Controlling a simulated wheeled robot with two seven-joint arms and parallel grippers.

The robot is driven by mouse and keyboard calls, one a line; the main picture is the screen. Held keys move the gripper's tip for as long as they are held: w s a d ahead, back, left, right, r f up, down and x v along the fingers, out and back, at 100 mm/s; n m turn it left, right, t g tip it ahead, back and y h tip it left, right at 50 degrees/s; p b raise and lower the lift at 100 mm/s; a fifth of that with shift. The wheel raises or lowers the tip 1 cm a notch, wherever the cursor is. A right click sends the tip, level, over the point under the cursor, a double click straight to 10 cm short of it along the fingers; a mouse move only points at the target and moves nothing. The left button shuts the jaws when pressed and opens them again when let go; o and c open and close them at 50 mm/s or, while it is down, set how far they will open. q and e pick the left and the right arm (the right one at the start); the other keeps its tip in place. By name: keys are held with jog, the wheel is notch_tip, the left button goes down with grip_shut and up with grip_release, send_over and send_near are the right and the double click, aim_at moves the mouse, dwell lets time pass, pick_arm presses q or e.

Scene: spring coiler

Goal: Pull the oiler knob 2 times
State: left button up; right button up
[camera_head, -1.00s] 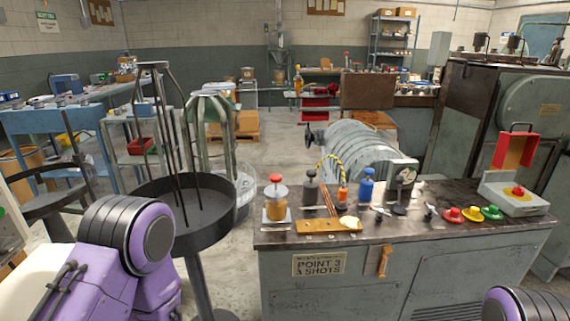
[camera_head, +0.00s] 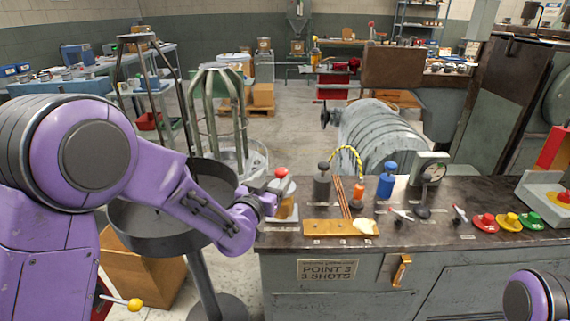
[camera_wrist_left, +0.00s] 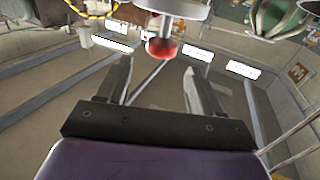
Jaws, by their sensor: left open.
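The oiler (camera_head: 286,200) is a jar of amber liquid with a red knob (camera_head: 281,173) on top, standing at the left end of the dark bench top. My left gripper (camera_head: 264,198) is beside the jar, at its left, and partly covers it in the head view. In the left wrist view the red knob (camera_wrist_left: 161,48) shows just beyond and between the two spread fingers (camera_wrist_left: 156,76). The gripper is open and holds nothing. I cannot tell whether a finger touches the oiler. My right gripper is out of view.
A wooden block (camera_head: 340,228), a dark bottle (camera_head: 322,182), an orange bottle (camera_head: 358,195) with a yellow-black hose and a blue bottle (camera_head: 386,181) stand close by. A round black tray (camera_head: 130,228) is under my left arm.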

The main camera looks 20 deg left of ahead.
aim_at(279, 173)
pick_arm(q)
jog(key=w, duration=0.4)
jog(key=w+p, duration=0.1)
jog(key=w, duration=0.1)
jog(key=shift+w+d+f, duration=0.15)
jog(key=shift+d+f, duration=0.05)
jog(key=shift+d, duration=0.05)
jog(key=shift+w+d, duration=0.15)
jog(key=shift+w, duration=0.5)
